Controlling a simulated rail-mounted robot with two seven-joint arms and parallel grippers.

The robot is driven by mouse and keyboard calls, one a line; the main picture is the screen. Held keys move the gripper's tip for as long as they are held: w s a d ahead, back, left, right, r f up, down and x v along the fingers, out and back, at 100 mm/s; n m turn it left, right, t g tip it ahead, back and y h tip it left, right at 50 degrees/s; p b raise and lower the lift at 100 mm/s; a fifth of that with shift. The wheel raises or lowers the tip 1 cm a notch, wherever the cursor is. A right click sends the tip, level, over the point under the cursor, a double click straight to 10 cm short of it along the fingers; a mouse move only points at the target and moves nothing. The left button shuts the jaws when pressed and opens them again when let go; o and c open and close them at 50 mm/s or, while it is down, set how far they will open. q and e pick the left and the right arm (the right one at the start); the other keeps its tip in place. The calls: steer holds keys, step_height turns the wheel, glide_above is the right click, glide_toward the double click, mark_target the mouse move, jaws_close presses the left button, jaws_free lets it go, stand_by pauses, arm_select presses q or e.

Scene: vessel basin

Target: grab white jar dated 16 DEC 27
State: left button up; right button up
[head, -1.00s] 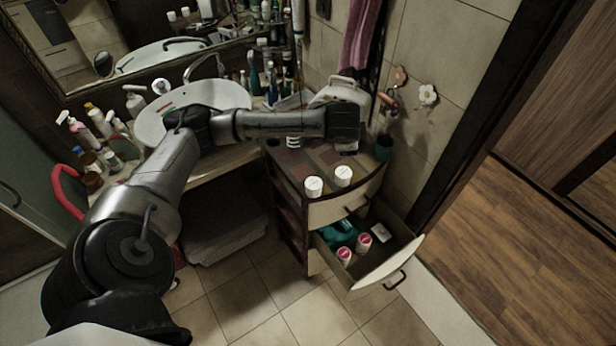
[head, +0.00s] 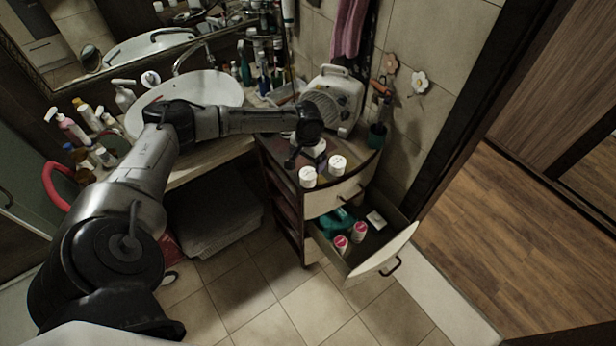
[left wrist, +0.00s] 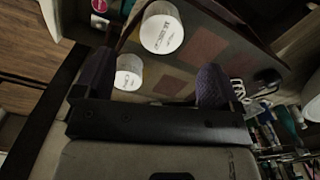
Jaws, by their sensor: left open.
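Two white jars stand on the top of the corner cabinet in the head view, a left one (head: 308,177) and a right one (head: 337,165). In the left wrist view, one white jar (left wrist: 162,30) stands beyond the fingers with small dark print on it. The print is too small to read a date surely. My left gripper (head: 305,156) is open and empty above the cabinet top, just behind the jars. My right gripper is out of view.
A white heater-like appliance (head: 335,98) stands behind the gripper by the wall. An open drawer (head: 378,258) below holds pink-lidded jars (head: 341,243) and a teal item. The sink (head: 185,100) is to the left. A dark cup (head: 377,134) is at the right.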

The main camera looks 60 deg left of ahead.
mark_target(307, 174)
arm_select(q)
steer(key=shift+f, duration=1.5)
step_height(307, 174, down, 4)
steer(key=shift+a+f+p, duration=0.1)
steer(key=shift+f+p, duration=0.1)
steer(key=shift+p, duration=0.55)
steer(key=shift+f, duration=0.45)
steer(key=shift+c, duration=0.2)
steer(key=c, duration=1)
steer(key=shift+r, duration=0.1)
